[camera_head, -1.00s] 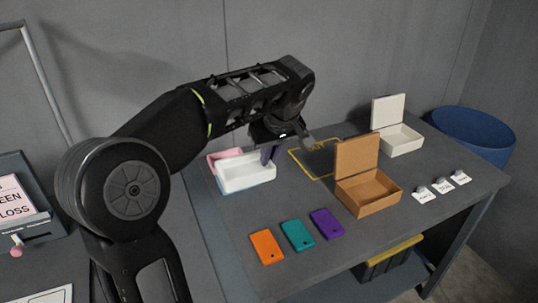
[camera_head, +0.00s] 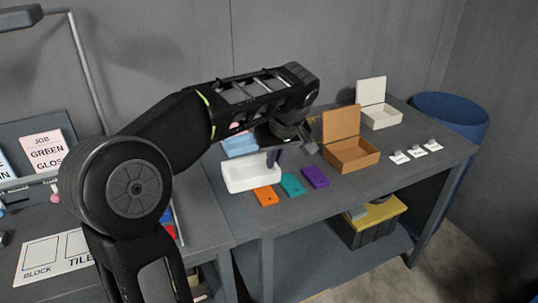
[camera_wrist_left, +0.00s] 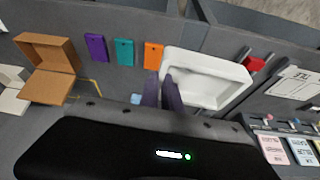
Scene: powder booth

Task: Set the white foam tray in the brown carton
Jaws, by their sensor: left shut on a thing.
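The white foam tray (camera_head: 250,178) is in the fingers of my left gripper (camera_head: 276,157), held near one end. It looks raised above the table, left of the brown carton. In the left wrist view the tray (camera_wrist_left: 208,78) extends to the right of the fingers (camera_wrist_left: 162,92), its open hollow showing and empty. The brown carton (camera_head: 352,157) stands on the table with its lid up, empty inside. It also shows at the far left of the left wrist view (camera_wrist_left: 48,54). My right gripper is not in view.
A light-blue tray (camera_head: 238,146) lies behind the white one.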

